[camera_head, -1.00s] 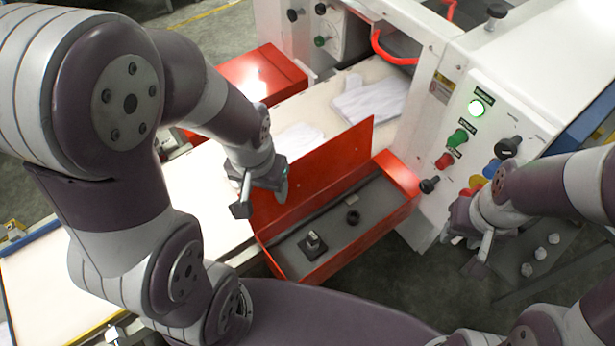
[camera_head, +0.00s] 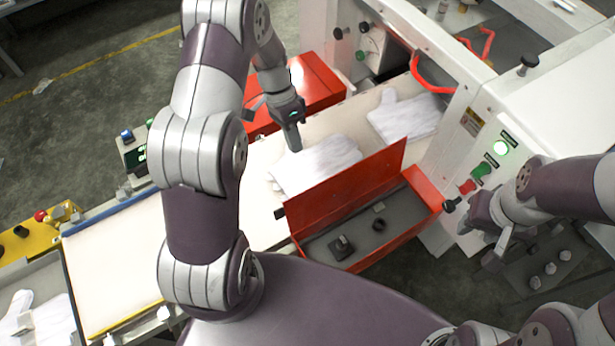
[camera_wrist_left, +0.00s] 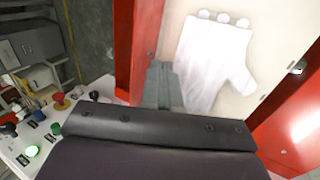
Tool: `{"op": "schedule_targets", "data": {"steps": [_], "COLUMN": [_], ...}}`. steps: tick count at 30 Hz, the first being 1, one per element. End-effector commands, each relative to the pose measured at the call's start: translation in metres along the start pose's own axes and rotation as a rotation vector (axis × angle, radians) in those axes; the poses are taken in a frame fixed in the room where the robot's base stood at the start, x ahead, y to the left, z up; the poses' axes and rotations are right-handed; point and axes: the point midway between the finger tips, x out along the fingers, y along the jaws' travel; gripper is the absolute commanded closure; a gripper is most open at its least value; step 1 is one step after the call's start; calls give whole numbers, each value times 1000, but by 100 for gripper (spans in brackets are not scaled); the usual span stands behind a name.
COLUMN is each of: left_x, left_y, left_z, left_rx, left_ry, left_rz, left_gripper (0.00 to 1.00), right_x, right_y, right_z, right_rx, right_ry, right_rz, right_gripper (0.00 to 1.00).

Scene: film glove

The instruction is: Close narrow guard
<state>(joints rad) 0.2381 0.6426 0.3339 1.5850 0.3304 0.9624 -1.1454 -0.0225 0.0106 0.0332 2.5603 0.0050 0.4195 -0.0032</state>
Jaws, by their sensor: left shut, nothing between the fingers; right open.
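The near red guard box (camera_head: 425,188) stands beside the conveyor. Its red lid panel (camera_head: 345,188) is raised upright along the belt side, so the grey inside shows. A red panel (camera_wrist_left: 146,40), apparently this lid, shows at the left in the left wrist view. My left gripper (camera_head: 293,138) is shut and empty, pointing down over the belt beyond the raised lid, apart from it. Its fingers (camera_wrist_left: 160,88) show beside a white glove (camera_wrist_left: 212,58) in the wrist view. My right gripper (camera_head: 492,248) is open and empty at the right, near the control panel.
A second red guard box (camera_head: 318,82), closed, stands across the belt (camera_head: 262,165). White gloves (camera_head: 318,165) (camera_head: 405,115) lie on the belt.

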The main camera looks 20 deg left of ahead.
Motion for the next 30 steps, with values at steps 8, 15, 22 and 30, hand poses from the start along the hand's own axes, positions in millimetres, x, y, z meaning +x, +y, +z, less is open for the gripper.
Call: {"op": "schedule_targets", "data": {"steps": [8,15,22,30], "left_x": [62,78,84,85], "left_y": [0,28,38,37], "left_z": [0,0,0,0], "left_rx": [-1,0,-2,-2], "left_ry": [-2,-2,-1,0], "left_rz": [0,-2,-3,-3], "left_gripper": [100,100,100,100], "right_x": [45,27,25,25], "right_y": [0,0,0,0], "right_z": [6,3,3,3], "right_rx": [0,0,0,0], "right_ry": [-1,1,0,0], "right_rz": [0,0,0,0], "right_gripper": [57,57,57,57]}}
